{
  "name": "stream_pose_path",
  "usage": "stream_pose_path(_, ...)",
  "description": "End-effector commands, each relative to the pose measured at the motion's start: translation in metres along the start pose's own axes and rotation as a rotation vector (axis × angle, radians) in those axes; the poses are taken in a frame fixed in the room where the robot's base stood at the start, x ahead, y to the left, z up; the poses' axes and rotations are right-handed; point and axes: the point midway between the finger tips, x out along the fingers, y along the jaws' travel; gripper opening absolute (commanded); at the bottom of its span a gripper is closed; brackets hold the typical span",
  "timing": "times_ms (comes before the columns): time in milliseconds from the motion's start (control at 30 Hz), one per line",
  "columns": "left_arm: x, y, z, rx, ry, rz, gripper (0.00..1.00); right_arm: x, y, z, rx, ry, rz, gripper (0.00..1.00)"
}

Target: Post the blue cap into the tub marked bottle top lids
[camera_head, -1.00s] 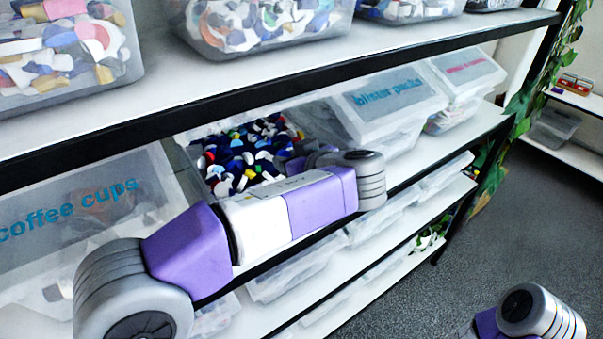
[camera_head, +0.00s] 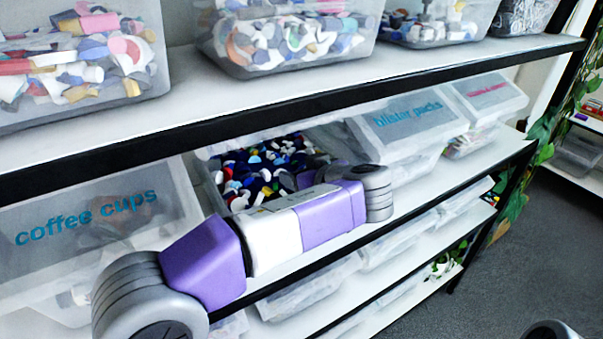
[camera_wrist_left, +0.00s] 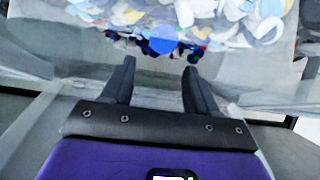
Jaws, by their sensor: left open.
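An open clear tub (camera_head: 211,187) holding a pile of small caps, many dark blue, stands on the middle shelf between the coffee cups and blister packs tubs. I cannot read a marking on it. A round bright blue cap (camera_wrist_left: 163,46) shows just beyond and between my left fingertips in the left wrist view. I cannot tell whether it is in the air or on the pile. My left gripper (camera_wrist_left: 158,63) is open, its two dark fingers apart and nothing between them. In the head view my left arm hides it and the tub's front. My right gripper is out of view.
A closed tub marked coffee cups (camera_head: 88,215) stands left of the open tub, and one marked blister packs (camera_head: 410,115) stands right. The upper shelf edge (camera_head: 300,100) runs close above, bearing full clear tubs (camera_head: 290,35). Grey floor (camera_head: 500,270) is free at right.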

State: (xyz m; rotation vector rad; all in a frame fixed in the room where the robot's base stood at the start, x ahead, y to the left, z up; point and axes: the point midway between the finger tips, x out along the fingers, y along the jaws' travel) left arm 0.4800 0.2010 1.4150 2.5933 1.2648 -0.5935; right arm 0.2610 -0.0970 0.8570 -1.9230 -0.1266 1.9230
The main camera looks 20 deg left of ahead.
Motion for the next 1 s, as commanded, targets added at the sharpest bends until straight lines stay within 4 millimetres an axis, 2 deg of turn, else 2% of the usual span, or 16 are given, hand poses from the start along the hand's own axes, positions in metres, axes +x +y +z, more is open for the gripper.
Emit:
stream_pose_path(133, -0.002, 0.000, 0.000, 0.000, 0.000, 0.001, 0.59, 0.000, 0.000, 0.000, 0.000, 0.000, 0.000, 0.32)
stream_pose_path(233, -0.011, 0.001, 0.000, -0.001, 0.000, 0.002, 0.59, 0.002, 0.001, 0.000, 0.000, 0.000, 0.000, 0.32)
stream_pose_path(600, -0.068, 0.001, 0.000, -0.001, 0.000, 0.003, 0.59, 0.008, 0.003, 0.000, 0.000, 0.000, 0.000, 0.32)
stream_pose_path(733, -0.075, 0.000, 0.000, -0.001, 0.000, 0.000, 0.59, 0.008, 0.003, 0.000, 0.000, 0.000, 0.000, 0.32)
stream_pose_path(1000, -0.076, 0.000, 0.000, 0.000, 0.000, 0.000, 0.59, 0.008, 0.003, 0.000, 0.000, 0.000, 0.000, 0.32)
